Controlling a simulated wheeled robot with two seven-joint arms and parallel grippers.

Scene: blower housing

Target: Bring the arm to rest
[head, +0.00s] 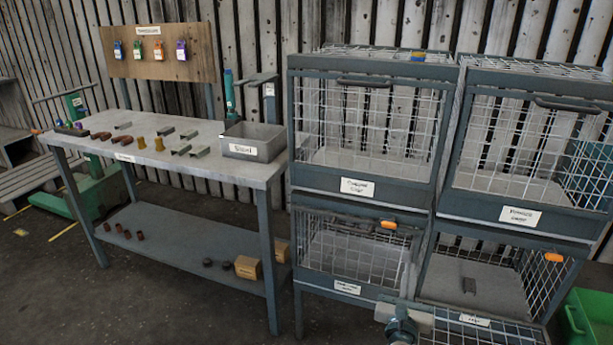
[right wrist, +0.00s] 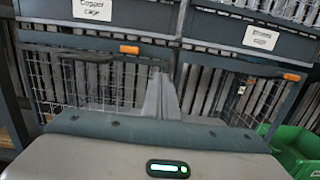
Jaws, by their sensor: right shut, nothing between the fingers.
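My right gripper (right wrist: 161,92) is shut and empty, its two fingers pressed together in the right wrist view, in front of the lower wire cages. In the head view, part of my right arm's end (head: 402,325) shows at the bottom edge, before the lower cages; its fingertips are hard to make out there. My left gripper is not in view.
Wire cages stand stacked: upper left (head: 366,186), upper right (head: 519,216), lower left (head: 347,287), lower right (head: 548,300). A workbench (head: 215,165) stands left, a green bin (head: 590,322) right.

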